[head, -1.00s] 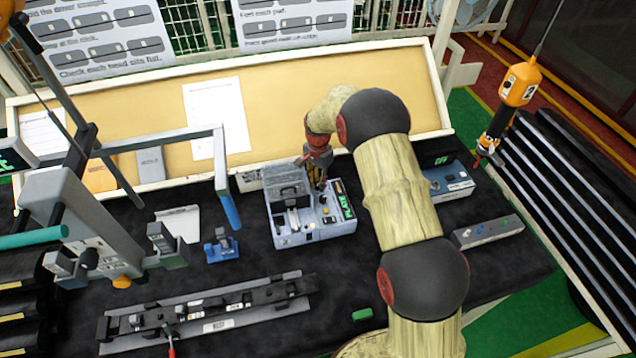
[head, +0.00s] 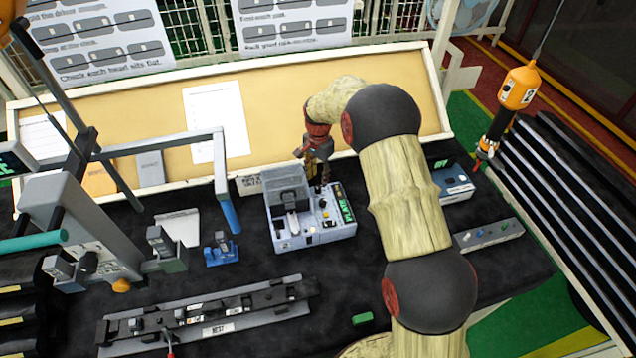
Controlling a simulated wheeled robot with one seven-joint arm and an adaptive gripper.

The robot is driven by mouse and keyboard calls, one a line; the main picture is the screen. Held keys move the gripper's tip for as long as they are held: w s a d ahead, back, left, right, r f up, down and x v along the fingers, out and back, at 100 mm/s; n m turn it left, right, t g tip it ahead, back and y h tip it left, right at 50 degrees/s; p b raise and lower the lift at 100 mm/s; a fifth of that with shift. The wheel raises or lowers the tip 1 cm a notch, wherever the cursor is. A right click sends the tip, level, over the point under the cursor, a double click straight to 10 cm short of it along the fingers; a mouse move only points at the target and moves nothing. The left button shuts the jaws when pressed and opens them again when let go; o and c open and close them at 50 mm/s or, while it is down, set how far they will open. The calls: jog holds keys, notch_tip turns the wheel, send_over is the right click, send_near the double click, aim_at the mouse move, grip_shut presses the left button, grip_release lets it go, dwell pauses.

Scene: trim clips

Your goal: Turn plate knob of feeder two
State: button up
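A grey-blue feeder box (head: 292,238) stands on the black table, with a green lit "PLATE" label (head: 345,207) along its right side. Small knobs (head: 325,214), one of them yellow, sit on its top panel; which one is the plate knob, and the feeder's number, I cannot read. My gripper (head: 322,180) points down at the back right part of the box, above its panel. Its fingertips are small and dark here, so I cannot tell whether they are open or touching a knob.
A second box (head: 455,190) with a green display stands right, partly behind my arm. A grey button strip (head: 488,236) lies in front of it. A blue fixture (head: 221,250) and a long rail (head: 210,318) lie left and front. An orange tool (head: 515,90) hangs at right.

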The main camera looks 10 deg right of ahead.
aim_at(318, 187)
jog(key=shift+r, duration=1.2)
jog(key=shift+r, duration=0.1)
jog(key=shift+r, duration=0.3)
jog(key=s+r+n+t+b, duration=0.3)
jog(key=s+r+n+b, duration=0.25)
jog(key=s+r, duration=1.1)
jog(key=s+f+n+t+b, duration=0.2)
jog(key=s+n+b, duration=0.4)
jog(key=s, duration=1.8)
jog(key=shift+s+f+t+b, duration=0.15)
jog(key=shift+f+t+b, duration=0.15)
jog(key=shift+f, duration=0.15)
